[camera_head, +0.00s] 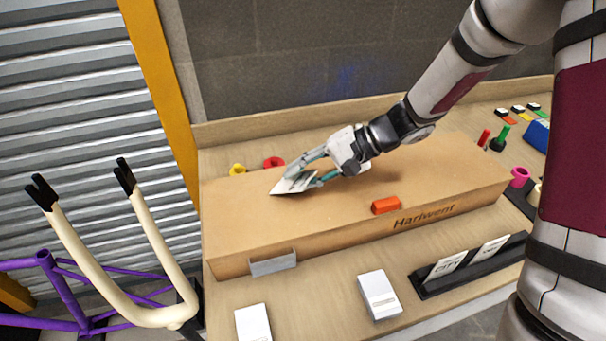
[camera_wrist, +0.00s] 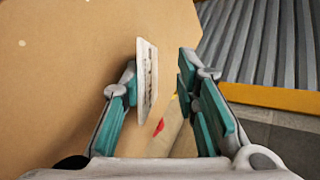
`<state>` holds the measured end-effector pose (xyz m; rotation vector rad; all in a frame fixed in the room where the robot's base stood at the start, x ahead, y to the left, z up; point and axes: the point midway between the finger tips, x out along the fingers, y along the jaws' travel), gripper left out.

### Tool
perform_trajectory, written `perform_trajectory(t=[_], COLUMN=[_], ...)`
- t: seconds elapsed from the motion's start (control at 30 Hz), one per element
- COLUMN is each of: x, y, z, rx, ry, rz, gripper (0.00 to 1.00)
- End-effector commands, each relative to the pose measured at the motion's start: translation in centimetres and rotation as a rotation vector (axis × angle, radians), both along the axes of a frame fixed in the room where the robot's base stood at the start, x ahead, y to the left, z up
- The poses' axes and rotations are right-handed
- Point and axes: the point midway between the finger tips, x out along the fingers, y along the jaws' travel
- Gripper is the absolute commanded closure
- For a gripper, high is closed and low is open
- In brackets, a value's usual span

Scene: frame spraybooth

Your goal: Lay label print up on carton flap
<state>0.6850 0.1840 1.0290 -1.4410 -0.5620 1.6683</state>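The large brown carton (camera_head: 340,225) lies flat on the wooden bench, with "Hartwent" on its front side. A white label (camera_head: 290,186) is at the left part of the carton's top. In the wrist view the label (camera_wrist: 147,80) shows at a steep angle, with dark print on its visible face. My gripper (camera_head: 306,178) is low over the carton top, its teal fingers on either side of the label. In the wrist view, the label is close to the left finger and a gap separates it from the right finger. I cannot tell whether the label touches the carton.
An orange block (camera_head: 386,205) sits on the carton's top near the front edge. A grey plate (camera_head: 273,263) is at its front left. White boxes (camera_head: 379,295) and a black holder (camera_head: 470,265) with cards stand in front. Yellow and red items (camera_head: 274,162) lie behind the carton.

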Motion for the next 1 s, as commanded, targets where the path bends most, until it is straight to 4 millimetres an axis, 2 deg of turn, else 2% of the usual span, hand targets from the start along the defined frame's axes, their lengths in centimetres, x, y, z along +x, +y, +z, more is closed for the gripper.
perform_trajectory(t=[0.17,0.6,0.8,1.0], x=[0.1,-0.1,-0.1,-0.1], y=[-1.4,-8.2,-9.6,-9.8], z=[1.0,5.7,6.7,6.9], rx=[-0.001,-0.001,-0.001,0.000], ry=[-0.005,-0.002,-0.002,-0.001], rz=[-0.003,-0.002,-0.001,-0.001], gripper=[0.72,0.72,0.72,0.72])
